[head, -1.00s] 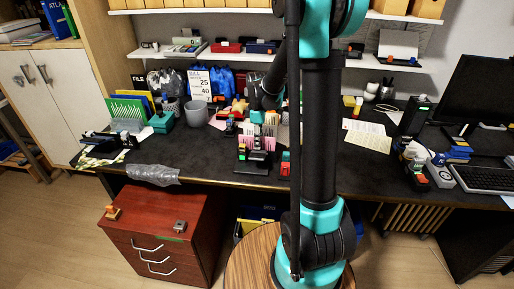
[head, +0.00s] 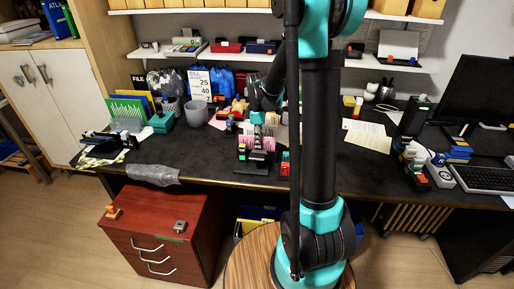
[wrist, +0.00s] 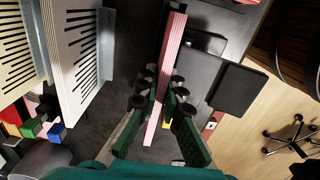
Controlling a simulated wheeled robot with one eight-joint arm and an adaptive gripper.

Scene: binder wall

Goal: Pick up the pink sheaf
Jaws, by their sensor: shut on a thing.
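The pink sheaf (wrist: 166,75) shows edge-on as a long thin pink strip in the wrist view. My gripper (wrist: 162,92) is shut on it, with dark pads on both sides. In the head view my gripper (head: 257,146) is low over the desk's front middle, by a dark stand (head: 252,168). Pink paper (head: 268,143) shows beside the fingers there, partly hidden by my gripper. I cannot tell whether the sheaf's lower edge is clear of the stand.
White sheaves with black printed lines (wrist: 77,55) stand close left in the wrist view. Bare desktop (head: 215,155) lies left of the stand.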

